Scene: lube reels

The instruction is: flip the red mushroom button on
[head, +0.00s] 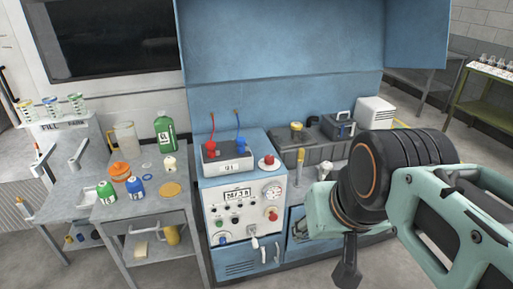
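A red mushroom button (269,160) on a round pale base sits on top of the blue console, at its right front corner. A second red knob (272,214) is on the console's front panel, below a round gauge; I cannot tell which one the task means. My gripper (347,276) hangs dark and small below my arm, to the right of the console and apart from both red controls. Its fingers are seen edge-on, so their opening does not show. My arm hides part of the bench on the right.
The blue console (240,268) carries a grey box (228,163) with red and blue connectors. A side table (150,207) with bottles stands left. A dark tray (300,148) and a white box (374,112) are on the bench behind. A blue hood (280,45) overhangs the console.

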